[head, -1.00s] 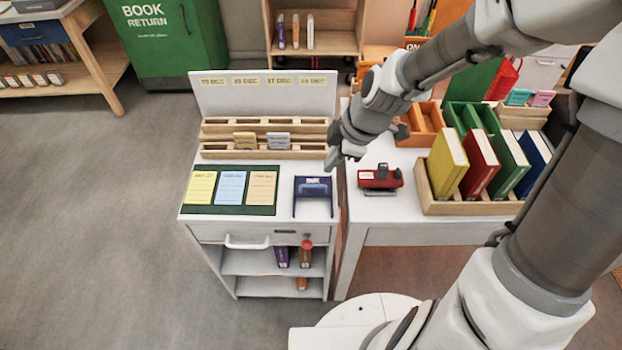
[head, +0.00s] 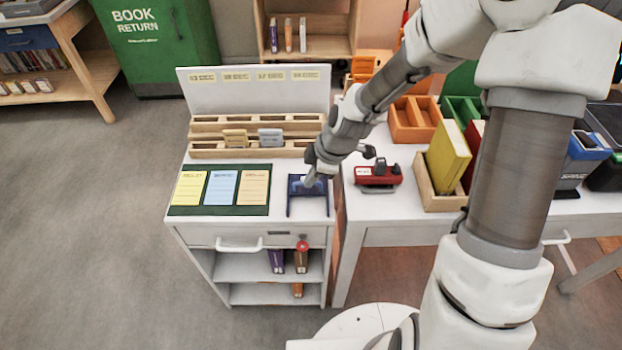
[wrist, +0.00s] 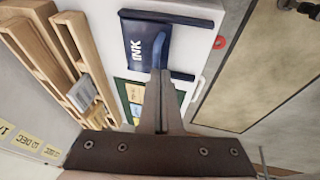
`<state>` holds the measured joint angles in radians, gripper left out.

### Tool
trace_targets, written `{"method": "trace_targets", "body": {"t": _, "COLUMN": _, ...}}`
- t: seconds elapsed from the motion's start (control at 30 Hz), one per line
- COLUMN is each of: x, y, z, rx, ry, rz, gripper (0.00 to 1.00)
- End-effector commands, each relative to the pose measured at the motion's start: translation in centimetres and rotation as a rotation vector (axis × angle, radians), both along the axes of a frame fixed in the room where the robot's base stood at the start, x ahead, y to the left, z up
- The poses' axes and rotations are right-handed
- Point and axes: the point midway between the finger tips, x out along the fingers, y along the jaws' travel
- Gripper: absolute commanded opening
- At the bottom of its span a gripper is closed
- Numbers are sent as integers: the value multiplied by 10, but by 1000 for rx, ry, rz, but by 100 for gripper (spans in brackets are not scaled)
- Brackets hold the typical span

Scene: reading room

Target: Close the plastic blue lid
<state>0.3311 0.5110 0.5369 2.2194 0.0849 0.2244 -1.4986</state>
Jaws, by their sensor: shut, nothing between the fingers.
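The dark blue plastic piece marked INK (wrist: 138,42) lies on the white desk top. It also shows in the head view (head: 296,187), partly hidden by my gripper. Two thin dark side bars (head: 327,206) run from it toward the desk's front edge, with bare white between them. A lighter blue raised strip (wrist: 161,45) crosses beside the INK lettering. My gripper (wrist: 160,78) is shut and empty, pointing down. Its tips overlap the near end of the blue strip in the wrist view; I cannot tell whether they touch. In the head view my gripper (head: 311,182) is over the blue piece.
A dark green mat (head: 219,210) with coloured cards lies left of the blue piece. A wooden slotted rack (head: 205,148) stands behind. A red stamp-like device (head: 378,176) and a crate of books (head: 432,196) are on the right table. The drawer handle (head: 239,245) sticks out in front.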

Motion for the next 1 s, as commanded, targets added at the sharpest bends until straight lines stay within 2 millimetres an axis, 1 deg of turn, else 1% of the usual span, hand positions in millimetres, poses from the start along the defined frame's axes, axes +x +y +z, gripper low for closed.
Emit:
{"method": "trace_targets", "body": {"t": 0.37, "x": 2, "y": 0, "z": -1, "rx": 0, "ry": -1, "rz": 0, "gripper": 0}}
{"method": "trace_targets", "body": {"t": 0.63, "x": 23, "y": -1, "z": -9, "rx": 0, "ry": 0, "rz": 1, "gripper": 0}}
{"method": "trace_targets", "body": {"t": 1.0, "x": 26, "y": -2, "z": -10, "rx": -1, "ry": -4, "rz": -3, "gripper": 0}}
